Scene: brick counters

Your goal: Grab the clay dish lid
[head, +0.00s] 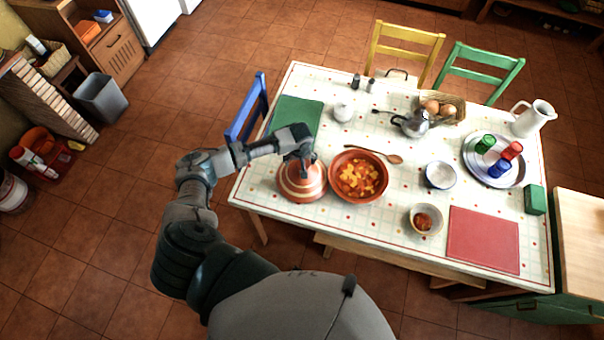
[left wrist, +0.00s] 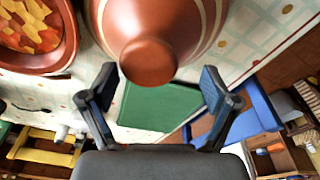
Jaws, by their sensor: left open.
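The clay dish lid (head: 302,184) is a terracotta cone with pale bands. It stands on the table just left of the clay dish (head: 345,192), which holds an orange and yellow stew. My left gripper (head: 303,160) is over the top of the lid. In the left wrist view the lid (left wrist: 150,30) fills the top middle, its round knob facing the gap between the fingertips. There my left gripper (left wrist: 160,85) is open, one finger on each side, with the knob just beyond the tips. No contact shows. My right gripper is not in view.
A wooden spoon (head: 385,156) lies behind the dish. A green mat (head: 298,117) lies behind the lid, with a blue chair (head: 248,112) at the table's left edge. Bowls, a teapot (head: 412,124) and a round tray (head: 475,171) with coloured glasses stand to the right.

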